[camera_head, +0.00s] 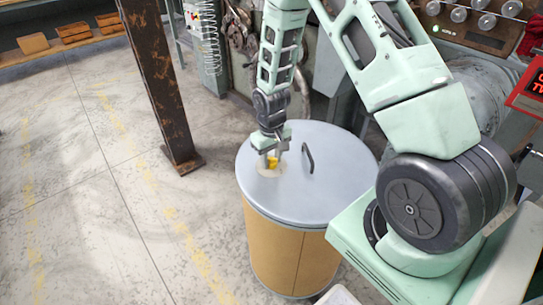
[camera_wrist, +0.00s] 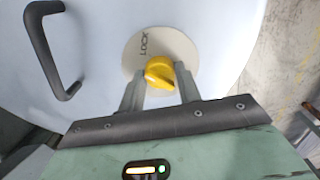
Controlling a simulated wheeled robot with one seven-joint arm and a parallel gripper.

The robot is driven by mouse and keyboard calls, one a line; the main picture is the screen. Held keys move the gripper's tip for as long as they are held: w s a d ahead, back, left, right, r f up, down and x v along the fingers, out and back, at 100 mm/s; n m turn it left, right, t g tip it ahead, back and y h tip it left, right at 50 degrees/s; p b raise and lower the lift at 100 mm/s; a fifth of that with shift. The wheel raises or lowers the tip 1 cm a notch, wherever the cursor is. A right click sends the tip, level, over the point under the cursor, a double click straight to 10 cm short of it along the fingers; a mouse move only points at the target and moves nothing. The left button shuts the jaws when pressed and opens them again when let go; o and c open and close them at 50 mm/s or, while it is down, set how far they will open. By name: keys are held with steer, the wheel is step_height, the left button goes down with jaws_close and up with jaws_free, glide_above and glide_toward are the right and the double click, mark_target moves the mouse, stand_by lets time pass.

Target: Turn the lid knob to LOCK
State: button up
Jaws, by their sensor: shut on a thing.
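The yellow lid knob (camera_head: 271,162) sits on a pale round plate on the grey-blue lid (camera_head: 335,180) of a tan drum (camera_head: 285,250). In the wrist view the yellow knob (camera_wrist: 159,72) is between the two fingers of my gripper (camera_wrist: 160,85), which are shut on it. The plate (camera_wrist: 143,44) carries the word LOCK (camera_wrist: 146,43), beside the knob. The knob's long side looks slanted in the wrist view. I cannot tell whether it points at the mark. Part of the plate is hidden by my fingers.
A dark curved handle (camera_head: 308,158) stands up from the lid, right of my gripper; it also shows in the wrist view (camera_wrist: 46,50). A rusty steel post (camera_head: 160,80) stands to the left. Machinery is behind the drum. The floor (camera_head: 110,220) left of the drum is clear.

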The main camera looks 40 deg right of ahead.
mark_target(271, 159)
steer(key=m+p, duration=0.1)
steer(key=m, duration=0.3)
steer(key=shift+m, duration=0.4)
stand_by(0.4)
steer(key=o, duration=1)
steer(key=shift+r, duration=0.15)
step_height(271, 159, up, 17)
steer(key=p, duration=0.1)
steer(key=shift+a, duration=0.1)
